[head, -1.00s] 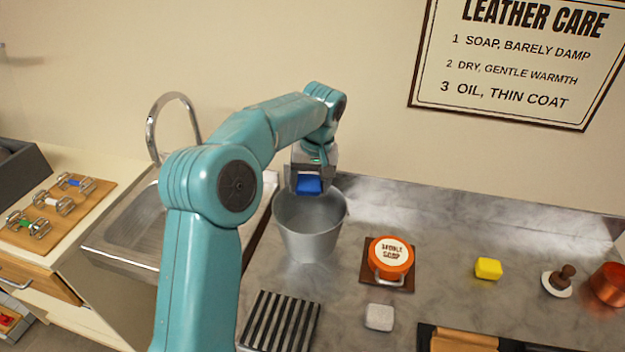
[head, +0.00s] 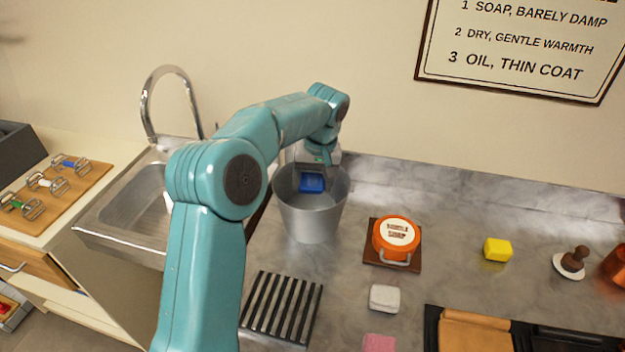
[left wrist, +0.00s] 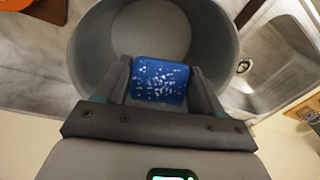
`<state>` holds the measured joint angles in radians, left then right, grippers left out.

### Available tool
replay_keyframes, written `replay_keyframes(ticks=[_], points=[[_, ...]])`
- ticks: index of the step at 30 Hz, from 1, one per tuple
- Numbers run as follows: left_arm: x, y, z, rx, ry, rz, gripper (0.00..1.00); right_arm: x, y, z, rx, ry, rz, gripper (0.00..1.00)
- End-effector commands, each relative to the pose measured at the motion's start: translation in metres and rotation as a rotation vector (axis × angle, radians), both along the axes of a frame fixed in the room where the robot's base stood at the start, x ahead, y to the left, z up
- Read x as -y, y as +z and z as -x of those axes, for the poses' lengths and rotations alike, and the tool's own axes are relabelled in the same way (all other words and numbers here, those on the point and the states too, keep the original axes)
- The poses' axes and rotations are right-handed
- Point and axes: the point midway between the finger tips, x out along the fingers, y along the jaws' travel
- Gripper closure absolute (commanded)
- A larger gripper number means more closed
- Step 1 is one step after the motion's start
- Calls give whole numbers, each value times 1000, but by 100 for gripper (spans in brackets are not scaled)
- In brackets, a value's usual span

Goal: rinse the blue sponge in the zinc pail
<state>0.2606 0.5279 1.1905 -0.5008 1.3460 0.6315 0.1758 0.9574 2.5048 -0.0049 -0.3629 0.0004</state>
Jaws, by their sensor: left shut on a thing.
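The zinc pail (head: 310,220) stands on the grey marbled counter, just right of the sink. My left gripper (head: 312,178) reaches down into the pail's mouth, shut on the blue sponge (head: 312,184). In the left wrist view the blue sponge (left wrist: 159,81), flecked with pale specks, sits between the two fingers of the left gripper (left wrist: 160,85). The pail's rim (left wrist: 228,40) curves around it, and its grey bottom shows beyond. I cannot tell whether there is water in the pail or whether the sponge touches it. My right gripper is not in view.
A steel sink (head: 120,222) with a tall tap lies left of the pail. A black slatted rack (head: 281,308) is in front. An orange tin (head: 396,240), a white block (head: 384,298), a pink block (head: 380,343) and a yellow sponge (head: 497,250) are to the right.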

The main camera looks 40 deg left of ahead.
Motion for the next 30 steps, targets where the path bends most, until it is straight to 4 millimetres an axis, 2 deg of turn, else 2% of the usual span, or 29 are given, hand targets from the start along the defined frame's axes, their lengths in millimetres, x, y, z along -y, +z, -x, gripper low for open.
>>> replay_keyframes(ticks=[11, 30], points=[[0, 4, 0, 0, 0, 0, 57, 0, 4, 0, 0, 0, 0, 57], [0, 61, 0, 0, -1, 0, 57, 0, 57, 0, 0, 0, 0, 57]])
